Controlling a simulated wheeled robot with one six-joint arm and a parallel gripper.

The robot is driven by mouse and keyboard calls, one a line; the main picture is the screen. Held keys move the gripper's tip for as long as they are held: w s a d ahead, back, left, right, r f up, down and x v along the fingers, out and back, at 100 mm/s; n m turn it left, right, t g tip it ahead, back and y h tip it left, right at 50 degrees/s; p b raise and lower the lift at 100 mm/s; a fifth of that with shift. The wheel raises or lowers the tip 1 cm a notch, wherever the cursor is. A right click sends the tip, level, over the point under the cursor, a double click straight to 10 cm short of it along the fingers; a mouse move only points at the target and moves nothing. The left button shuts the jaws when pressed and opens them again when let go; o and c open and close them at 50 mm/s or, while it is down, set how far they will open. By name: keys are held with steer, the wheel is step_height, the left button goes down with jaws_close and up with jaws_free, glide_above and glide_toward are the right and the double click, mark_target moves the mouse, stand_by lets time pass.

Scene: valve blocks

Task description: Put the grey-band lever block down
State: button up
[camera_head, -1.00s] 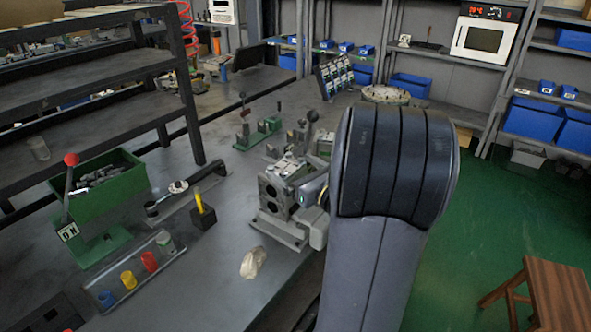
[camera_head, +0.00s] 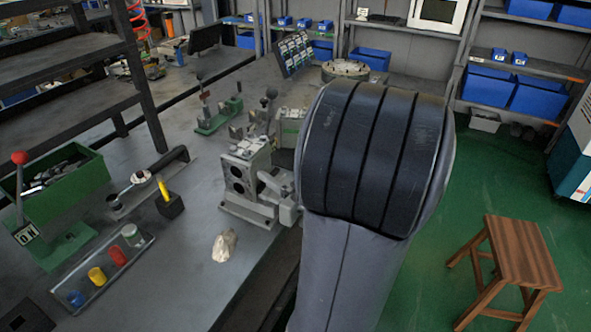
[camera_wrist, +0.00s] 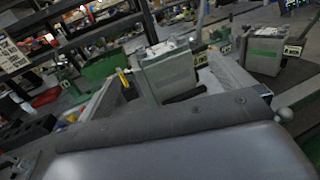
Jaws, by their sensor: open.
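A grey lever block (camera_head: 245,172) with dark round holes stands upright on a grey base near the bench's front edge, left of my arm in the head view. A grey block with a pale top (camera_wrist: 167,68) stands in the middle of the wrist view; its band is not clear. A green-banded block (camera_wrist: 265,48) stands to its right there.
A tray of coloured cups (camera_head: 105,268), a green bin (camera_head: 62,185) and a red-knobbed lever (camera_head: 20,190) stand at the left. A pale lump (camera_head: 224,246) lies in front of the block. A wooden stool (camera_head: 510,255) stands on the open green floor at right.

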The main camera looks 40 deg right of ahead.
mark_target(258, 148)
steer(key=shift+s, duration=0.95)
steer(key=w, duration=1.2)
steer(key=shift+a+f, duration=0.25)
steer(key=shift+a, duration=0.1)
steer(key=shift+r+p, duration=0.25)
steer(key=shift+p, duration=0.05)
